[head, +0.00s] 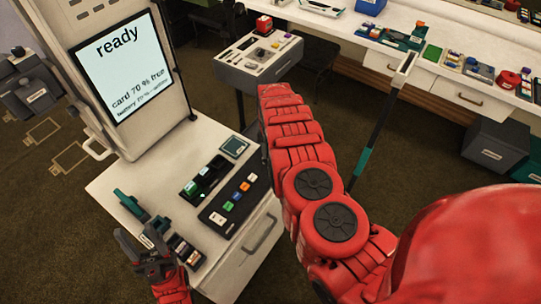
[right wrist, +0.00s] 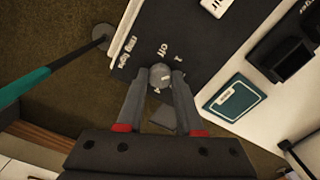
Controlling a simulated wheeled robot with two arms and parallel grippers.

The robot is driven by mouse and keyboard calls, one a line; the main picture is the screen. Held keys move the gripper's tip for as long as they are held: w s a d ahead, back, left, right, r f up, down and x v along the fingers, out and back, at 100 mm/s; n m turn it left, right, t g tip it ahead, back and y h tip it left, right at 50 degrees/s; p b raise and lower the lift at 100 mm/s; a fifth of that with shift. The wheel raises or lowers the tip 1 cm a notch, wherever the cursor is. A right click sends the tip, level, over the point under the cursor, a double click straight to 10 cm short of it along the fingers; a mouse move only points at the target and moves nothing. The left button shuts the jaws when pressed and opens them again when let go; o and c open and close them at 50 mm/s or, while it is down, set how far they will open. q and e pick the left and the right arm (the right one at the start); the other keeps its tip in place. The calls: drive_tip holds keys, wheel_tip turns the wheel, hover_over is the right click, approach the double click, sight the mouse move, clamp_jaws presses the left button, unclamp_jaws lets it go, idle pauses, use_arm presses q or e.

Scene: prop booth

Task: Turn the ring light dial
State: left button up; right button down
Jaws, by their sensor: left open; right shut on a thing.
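The ring light dial (right wrist: 161,73) is a small grey knob on a dark panel (right wrist: 185,35) in the right wrist view. White lettering beside it reads "ring light", "off" and "1". My right gripper (right wrist: 160,82) is shut on the dial, one finger on each side. In the head view my red right arm hides the dial and the right gripper. My left gripper (head: 154,262) is open at the lower left, near the front left corner of the white cabinet, with nothing seen between its fingers.
A booth screen (head: 120,65) reading "ready" stands at the back of the white cabinet (head: 120,180). On the cabinet top are a strip of coloured buttons (head: 220,220), a dark tray (head: 192,190) and a teal square (head: 235,147). A counter with props (head: 445,85) runs behind.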

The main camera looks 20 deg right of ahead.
drive_tip(key=m+b, duration=0.1)
drive_tip(key=m, duration=0.2)
drive_tip(key=shift+f+m, duration=0.1)
drive_tip(key=shift+m, duration=0.3)
drive_tip(key=m+b, duration=0.1)
drive_tip(key=m, duration=0.2)
drive_tip(key=shift+m, duration=0.3)
drive_tip(key=m+b, duration=0.1)
drive_tip(key=m, duration=0.2)
drive_tip(key=shift+m, duration=0.3)
drive_tip(key=shift+m+b, duration=0.65)
drive_tip(key=shift+m, duration=0.85)
drive_tip(key=c, duration=0.5)
unclamp_jaws()
drive_tip(key=shift+c, duration=0.2)
drive_tip(key=shift+r, duration=0.2)
